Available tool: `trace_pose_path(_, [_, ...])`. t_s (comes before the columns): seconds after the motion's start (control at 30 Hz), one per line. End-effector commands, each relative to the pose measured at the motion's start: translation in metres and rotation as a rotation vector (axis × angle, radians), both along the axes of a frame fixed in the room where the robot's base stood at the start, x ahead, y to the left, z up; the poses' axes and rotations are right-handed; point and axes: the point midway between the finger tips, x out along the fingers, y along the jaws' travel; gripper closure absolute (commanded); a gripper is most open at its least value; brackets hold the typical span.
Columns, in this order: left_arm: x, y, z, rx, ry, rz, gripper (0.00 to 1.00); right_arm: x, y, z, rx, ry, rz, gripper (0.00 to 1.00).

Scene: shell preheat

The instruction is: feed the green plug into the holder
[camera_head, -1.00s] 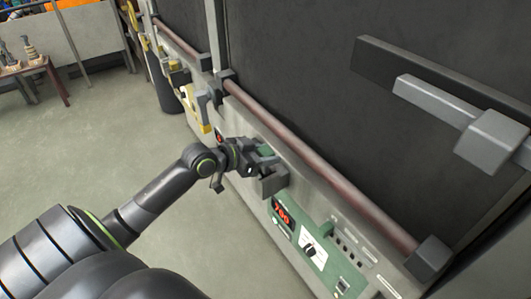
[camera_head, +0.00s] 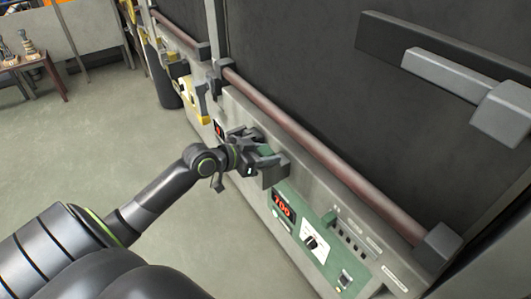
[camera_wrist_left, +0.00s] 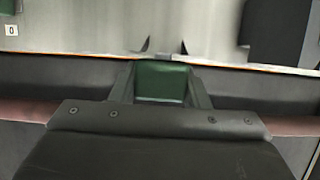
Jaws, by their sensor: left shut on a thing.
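My left gripper (camera_head: 264,154) is at the oven front, just above the control panel. It is shut on the green plug (camera_wrist_left: 161,83), which sits between the two fingers in the wrist view. In the head view only a little green shows at the fingers. A dark grey block (camera_head: 275,174), which looks like the holder, stands out from the oven front right beside the fingers. A dark block also shows at the top right of the wrist view (camera_wrist_left: 282,28). I cannot tell whether plug and block touch. My right gripper is not in view.
A reddish handle bar (camera_head: 320,160) runs along the oven front, close to the gripper. A green control panel (camera_head: 315,240) with a red display lies below right. Yellow fittings (camera_head: 187,90) are further left. The floor at left is clear; a small table (camera_head: 35,75) stands far off.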

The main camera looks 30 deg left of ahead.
Motion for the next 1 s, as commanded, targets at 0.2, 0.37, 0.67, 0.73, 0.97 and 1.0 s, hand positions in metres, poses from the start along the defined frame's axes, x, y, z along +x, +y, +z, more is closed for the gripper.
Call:
trace_pose_path(0.2, [0.0,0.0,0.0,0.0,0.0,0.0,0.39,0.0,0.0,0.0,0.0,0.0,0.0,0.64])
trace_pose_path(0.37, [0.0,0.0,0.0,0.0,0.0,0.0,0.33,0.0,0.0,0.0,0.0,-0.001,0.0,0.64])
trace_pose_path(0.67, [-0.006,0.004,0.002,0.003,0.001,0.001,0.33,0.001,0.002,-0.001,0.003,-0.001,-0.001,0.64])
trace_pose_path(0.73, [-0.012,0.007,0.004,0.006,0.001,0.001,0.33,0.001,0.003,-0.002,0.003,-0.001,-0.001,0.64])
trace_pose_path(0.97, [-0.04,0.018,0.017,0.008,0.002,0.0,0.33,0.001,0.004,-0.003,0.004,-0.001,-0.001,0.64])
trace_pose_path(1.0, [-0.045,0.02,0.019,0.007,0.003,0.0,0.33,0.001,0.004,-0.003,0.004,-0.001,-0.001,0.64])
